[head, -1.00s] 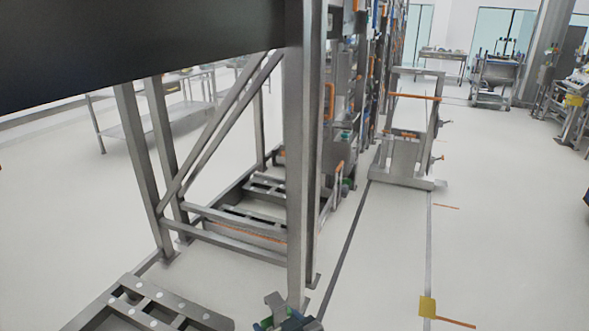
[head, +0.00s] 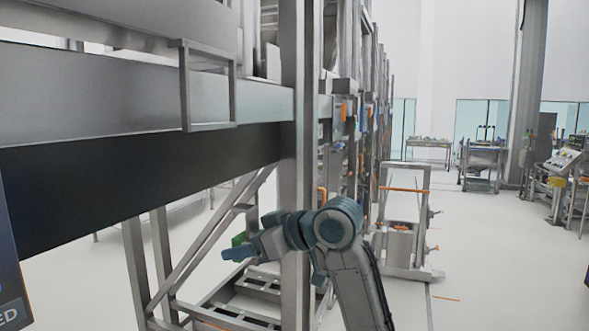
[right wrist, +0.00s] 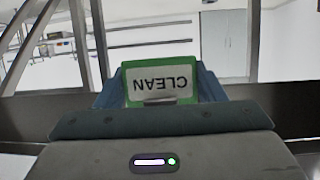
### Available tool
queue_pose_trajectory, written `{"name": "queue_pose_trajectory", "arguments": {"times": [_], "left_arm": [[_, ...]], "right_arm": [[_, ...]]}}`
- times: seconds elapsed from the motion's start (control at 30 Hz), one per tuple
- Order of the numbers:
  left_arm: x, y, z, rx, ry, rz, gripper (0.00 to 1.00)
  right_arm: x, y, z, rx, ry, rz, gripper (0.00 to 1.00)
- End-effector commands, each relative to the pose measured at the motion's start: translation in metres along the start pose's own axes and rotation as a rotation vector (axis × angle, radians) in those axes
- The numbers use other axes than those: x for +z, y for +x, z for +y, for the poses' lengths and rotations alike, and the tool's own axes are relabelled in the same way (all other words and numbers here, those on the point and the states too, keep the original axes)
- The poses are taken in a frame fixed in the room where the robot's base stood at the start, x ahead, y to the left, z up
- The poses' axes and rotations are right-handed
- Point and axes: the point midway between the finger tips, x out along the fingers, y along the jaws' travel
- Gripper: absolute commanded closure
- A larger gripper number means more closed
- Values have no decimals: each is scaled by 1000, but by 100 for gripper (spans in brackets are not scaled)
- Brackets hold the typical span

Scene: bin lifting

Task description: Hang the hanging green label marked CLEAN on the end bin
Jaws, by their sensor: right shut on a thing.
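My right gripper (head: 236,248) is in front of the steel rack, left of its near upright post. It is shut on the green label (head: 238,240), of which only a small green part shows in the head view. In the right wrist view, the label (right wrist: 160,80) sits between the blue fingers with a white field and the word CLEAN upside down. The end bin cannot be told for sure; a large grey steel body (head: 60,75) fills the upper left, above a dark beam. My left gripper is not in view.
A rectangular metal bracket (head: 184,88) sticks out from the grey body, above the gripper. The near upright post (head: 301,80) stands close to my right arm. A steel cart (head: 405,225) is farther back. The floor to the right is mostly open.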

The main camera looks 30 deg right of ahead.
Motion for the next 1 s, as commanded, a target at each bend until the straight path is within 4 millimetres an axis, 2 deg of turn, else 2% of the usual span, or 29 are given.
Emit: {"name": "queue_pose_trajectory", "arguments": {"times": [0.03,0.2,0.3,0.43,0.53,0.63,1.0], "left_arm": [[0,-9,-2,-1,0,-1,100],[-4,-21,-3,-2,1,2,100],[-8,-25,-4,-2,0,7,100],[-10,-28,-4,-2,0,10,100],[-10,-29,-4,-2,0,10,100],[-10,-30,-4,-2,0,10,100],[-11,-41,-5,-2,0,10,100]], "right_arm": [[-32,-26,5,-3,-14,6,55],[-90,-92,9,-33,-23,6,55],[-111,-123,9,-43,-24,5,55],[-126,-148,8,-49,-23,4,55],[-130,-156,7,-52,-23,2,55],[-132,-156,6,-54,-23,2,55],[-143,-131,4,-56,-22,3,55]]}}
